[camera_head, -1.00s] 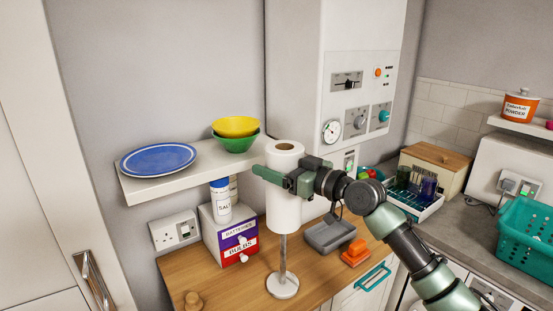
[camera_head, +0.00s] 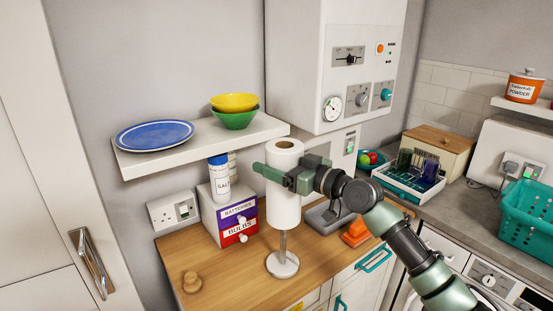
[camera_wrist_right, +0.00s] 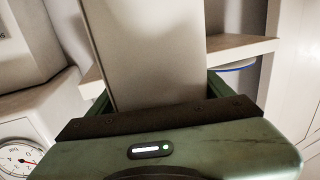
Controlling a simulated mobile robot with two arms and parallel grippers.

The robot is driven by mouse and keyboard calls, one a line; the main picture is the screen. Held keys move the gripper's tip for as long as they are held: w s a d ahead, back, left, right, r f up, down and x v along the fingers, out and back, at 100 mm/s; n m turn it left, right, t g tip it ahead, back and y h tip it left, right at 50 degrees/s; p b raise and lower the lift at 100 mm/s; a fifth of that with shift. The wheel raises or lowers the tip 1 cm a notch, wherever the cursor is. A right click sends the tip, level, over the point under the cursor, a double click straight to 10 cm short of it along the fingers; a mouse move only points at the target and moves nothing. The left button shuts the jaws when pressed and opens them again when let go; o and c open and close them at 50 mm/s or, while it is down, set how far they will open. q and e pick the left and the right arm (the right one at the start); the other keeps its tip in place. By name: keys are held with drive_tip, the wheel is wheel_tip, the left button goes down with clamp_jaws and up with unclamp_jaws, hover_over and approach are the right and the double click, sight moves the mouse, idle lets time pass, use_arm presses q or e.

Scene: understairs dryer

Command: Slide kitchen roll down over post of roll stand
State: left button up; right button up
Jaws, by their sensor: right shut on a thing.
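The white kitchen roll (camera_head: 284,210) stands upright in the head view. My right gripper (camera_head: 284,174) is shut on its upper part, with a green finger across its front. In the right wrist view the roll (camera_wrist_right: 150,50) fills the space between the fingers. The roll stand (camera_head: 283,265) has a round metal base on the wooden worktop. A short length of its post shows below the roll, in line with it. The post's top is hidden, seemingly inside the roll. A gap remains between roll and base. My left gripper is not in view.
A shelf (camera_head: 150,166) with a blue plate (camera_head: 154,135) and stacked bowls (camera_head: 234,110) is close behind left. The batteries and bulbs box (camera_head: 236,222) stands left of the roll. A grey tray (camera_head: 325,217) and orange item (camera_head: 355,233) lie right. A wooden knob (camera_head: 192,281) is front left.

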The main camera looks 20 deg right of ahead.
wheel_tip(320, 180, down, 7)
drive_tip(key=b, duration=0.5)
drive_tip(key=shift+r+b, duration=0.2)
drive_tip(key=shift+b, duration=0.1)
drive_tip(key=o, duration=1.9)
drive_tip(key=b+v, duration=0.2)
drive_tip(key=v, duration=0.4)
drive_tip(key=shift+s+d+f, duration=0.1)
drive_tip(key=shift+s+d, duration=0.2)
drive_tip(key=shift+s+d+b, duration=0.25)
drive_tip(key=shift+s+b, duration=0.1)
drive_tip(key=shift+s, duration=0.1)
